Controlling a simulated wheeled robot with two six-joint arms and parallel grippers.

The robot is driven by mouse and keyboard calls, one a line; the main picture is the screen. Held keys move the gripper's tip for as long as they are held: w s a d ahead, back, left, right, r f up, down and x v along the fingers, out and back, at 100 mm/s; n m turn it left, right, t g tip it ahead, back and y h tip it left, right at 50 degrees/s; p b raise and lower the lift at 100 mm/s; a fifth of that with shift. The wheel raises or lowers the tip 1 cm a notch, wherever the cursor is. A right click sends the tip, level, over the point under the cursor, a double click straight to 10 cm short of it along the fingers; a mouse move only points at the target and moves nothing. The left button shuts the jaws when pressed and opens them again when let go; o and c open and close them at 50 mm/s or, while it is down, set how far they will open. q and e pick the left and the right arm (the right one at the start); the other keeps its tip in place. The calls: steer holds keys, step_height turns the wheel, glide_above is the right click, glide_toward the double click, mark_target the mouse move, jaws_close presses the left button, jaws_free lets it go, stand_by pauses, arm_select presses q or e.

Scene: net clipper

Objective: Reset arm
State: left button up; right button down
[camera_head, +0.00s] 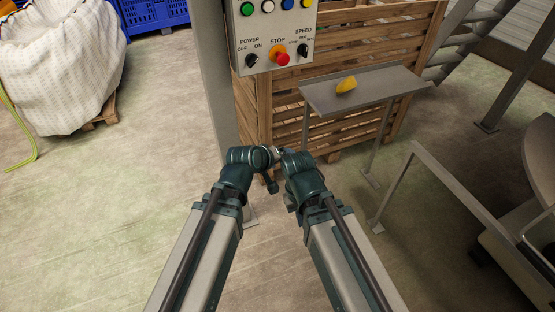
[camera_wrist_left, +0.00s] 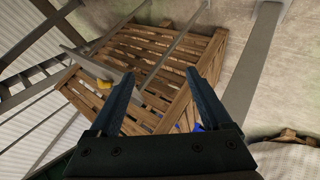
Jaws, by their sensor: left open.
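My two arms come up from the bottom in the head view, and their wrists nearly meet in the middle. My left gripper (camera_wrist_left: 160,76) shows in the left wrist view with its two dark fingers spread apart and nothing between them. In the head view it is small and mostly hidden by the left wrist. My right arm's wrist (camera_head: 304,177) is bent beside the left one. The right jaws cannot be made out.
A control box (camera_head: 276,38) with buttons and a red stop knob stands ahead on a grey post. Behind it is a slatted wooden crate (camera_head: 415,45). A narrow grey shelf (camera_head: 385,84) bears a yellow object (camera_head: 346,84). A white sack (camera_head: 65,75) stands left.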

arm_select(q)
steer(key=shift+s+a+f+m+g, duration=0.3)
steer(key=shift+s+f+m+g, duration=0.1)
steer(key=shift+s, duration=0.1)
steer(key=s+a+f+m+g+y, duration=0.25)
steer(key=s+a, duration=0.25)
steer(key=a, duration=0.3)
steer(key=s+a+f+m+g+y, duration=0.1)
steer(key=s+a+f+g+y, duration=0.15)
steer(key=s+a+g, duration=0.4)
steer(key=s+d+r+m+t+y+p, duration=0.1)
steer(key=s+d+r+m+p, duration=0.2)
steer(key=d+r+p, duration=0.6)
steer(key=shift+s+r+m+p, duration=0.2)
steer(key=shift+s+m+p, duration=0.2)
steer(key=shift+m+p, duration=0.15)
steer(key=shift+d, duration=0.1)
